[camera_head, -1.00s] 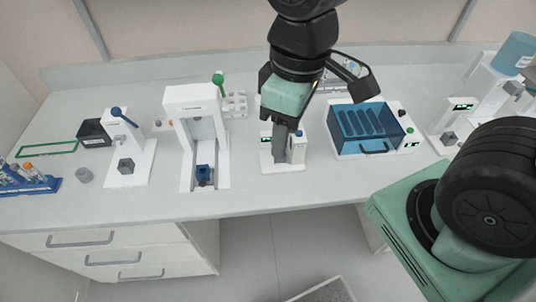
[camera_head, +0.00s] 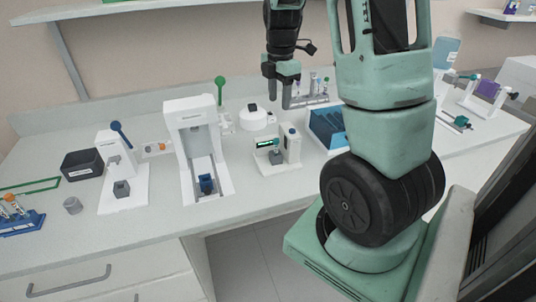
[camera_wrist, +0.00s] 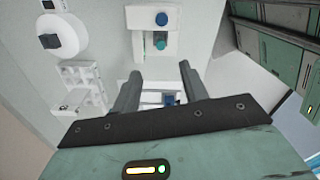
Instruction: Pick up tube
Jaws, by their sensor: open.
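My gripper (camera_head: 282,100) is open and hangs above the back of the bench, left of the blue box. In the wrist view its two fingers (camera_wrist: 158,85) are spread apart with nothing held between them. Tubes with coloured caps (camera_head: 315,84) stand behind my gripper; its arm and fingers partly cover that area. More tubes with orange caps stand in a blue rack (camera_head: 22,222) at the far left. I cannot tell which tube is meant.
A white device with a green display (camera_head: 275,160) stands in front of my gripper. A white press-like frame (camera_head: 195,120), a dark bin (camera_head: 82,163) and a round white device (camera_head: 253,120) stand left of it. The blue box (camera_head: 327,125) is partly behind my arm. A white rack (camera_wrist: 80,85) shows in the wrist view.

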